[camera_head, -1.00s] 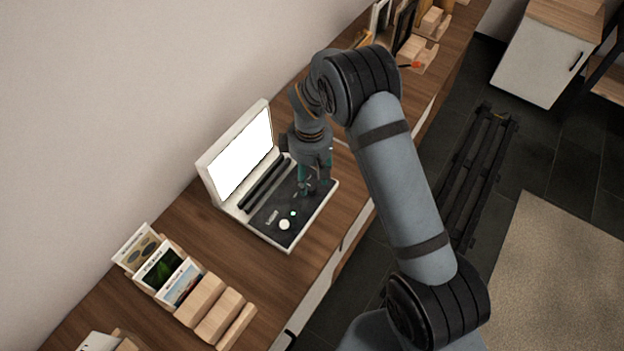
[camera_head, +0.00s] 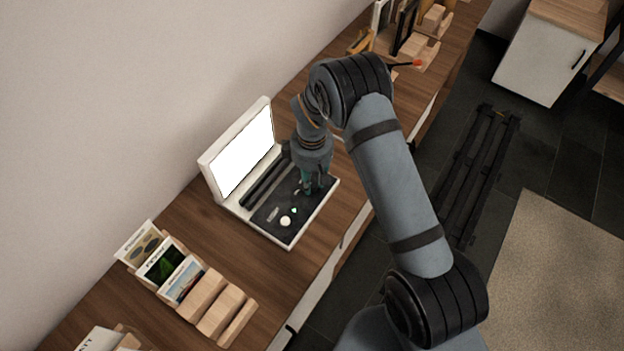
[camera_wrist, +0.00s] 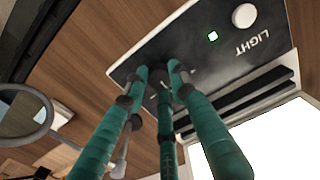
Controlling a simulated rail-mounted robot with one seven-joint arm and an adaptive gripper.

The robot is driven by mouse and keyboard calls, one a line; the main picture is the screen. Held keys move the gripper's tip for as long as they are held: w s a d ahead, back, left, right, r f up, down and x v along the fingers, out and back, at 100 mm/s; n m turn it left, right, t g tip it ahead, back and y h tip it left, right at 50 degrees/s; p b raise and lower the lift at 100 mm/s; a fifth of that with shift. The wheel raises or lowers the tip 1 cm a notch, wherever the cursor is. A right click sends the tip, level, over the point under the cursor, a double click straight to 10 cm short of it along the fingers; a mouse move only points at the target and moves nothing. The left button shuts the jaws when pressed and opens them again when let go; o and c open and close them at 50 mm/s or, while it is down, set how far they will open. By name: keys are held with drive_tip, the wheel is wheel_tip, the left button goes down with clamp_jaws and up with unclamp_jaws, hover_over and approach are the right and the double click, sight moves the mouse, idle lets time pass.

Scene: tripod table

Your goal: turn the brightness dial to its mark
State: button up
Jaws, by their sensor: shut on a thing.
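A white light box with a bright raised screen (camera_head: 245,160) stands open on the wooden counter. Its dark control panel (camera_head: 268,217) faces up and also shows in the wrist view (camera_wrist: 185,50). The panel carries a round white knob (camera_wrist: 244,15) by the word LIGHT and a small lit green indicator (camera_wrist: 213,36). My gripper (camera_head: 307,189) points down at the far part of the panel. In the wrist view its teal fingers (camera_wrist: 160,80) are shut around the dial, which they almost wholly hide. I cannot make out the dial's mark.
A wooden card rack (camera_head: 215,305) with picture cards stands at the near left of the counter. More wooden holders and frames (camera_head: 405,35) stand at the far end. Bare counter lies between box and rack. The wall is close behind the screen.

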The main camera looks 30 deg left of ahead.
clamp_jaws()
drive_tip(key=shift+b, duration=0.35)
drive_tip(key=shift+f+m+b, duration=0.2)
drive_tip(key=shift+m+b, duration=0.9)
drive_tip(key=m+b, duration=0.2)
drive_tip(key=shift+m+b, duration=0.3)
drive_tip(key=shift+r+m+b, duration=0.2)
drive_tip(key=shift+m+b, duration=1.75)
drive_tip(key=shift+m, duration=0.55)
drive_tip(key=o, duration=0.6)
unclamp_jaws()
